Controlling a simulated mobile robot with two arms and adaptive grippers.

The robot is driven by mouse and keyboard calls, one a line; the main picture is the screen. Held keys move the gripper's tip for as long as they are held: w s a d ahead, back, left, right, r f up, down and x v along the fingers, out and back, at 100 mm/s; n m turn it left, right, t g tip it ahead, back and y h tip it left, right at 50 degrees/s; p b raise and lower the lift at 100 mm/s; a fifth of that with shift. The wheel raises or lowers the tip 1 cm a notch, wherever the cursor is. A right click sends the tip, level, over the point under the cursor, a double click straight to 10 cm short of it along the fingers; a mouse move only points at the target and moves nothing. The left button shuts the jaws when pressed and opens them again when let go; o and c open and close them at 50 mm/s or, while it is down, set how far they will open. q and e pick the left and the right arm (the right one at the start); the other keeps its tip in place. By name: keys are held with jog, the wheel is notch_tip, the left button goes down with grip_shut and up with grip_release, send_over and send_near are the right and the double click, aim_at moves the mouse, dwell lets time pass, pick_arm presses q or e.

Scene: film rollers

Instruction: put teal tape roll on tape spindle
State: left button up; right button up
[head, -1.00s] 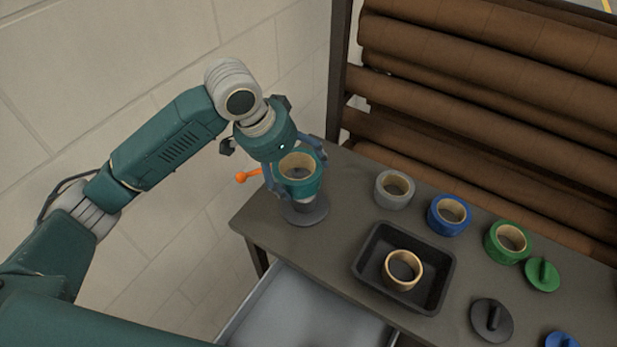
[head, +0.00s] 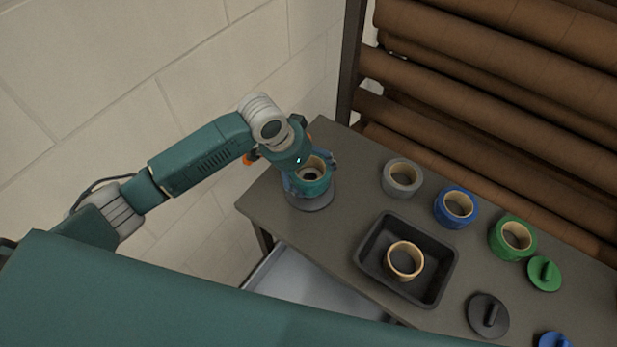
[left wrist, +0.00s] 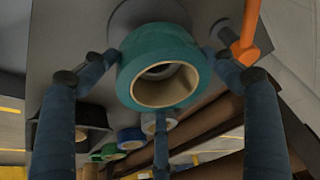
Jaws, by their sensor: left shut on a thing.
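The teal tape roll (head: 318,187) is at the tape spindle (head: 312,204), on the table's left end. The roll sits low, just over the round grey base, and a dark post top shows inside its opening, so it appears to be around the post. My left gripper (head: 310,173) is shut on the roll, with its fingers around the outside. In the left wrist view the roll (left wrist: 150,44) sits between the fingers, with the grey base (left wrist: 135,14) behind it. Whether the roll touches the base is hidden. My right gripper is not in view.
A black tray (head: 367,263) holds a tan ring (head: 404,273). Grey (head: 401,189), blue (head: 456,219) and green (head: 512,250) tape rolls stand to the right. Green (head: 544,273) and black (head: 488,316) knobbed discs lie nearby.

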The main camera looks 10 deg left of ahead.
pick_arm(q)
jog(key=shift+f+p, duration=0.3)
jog(key=shift+f, duration=1.95)
jog(key=shift+f, duration=0.15)
jog(key=o, duration=1.3)
jog(key=shift+c, duration=0.2)
jog(key=b+v, duration=0.1)
jog(key=v, duration=1.1)
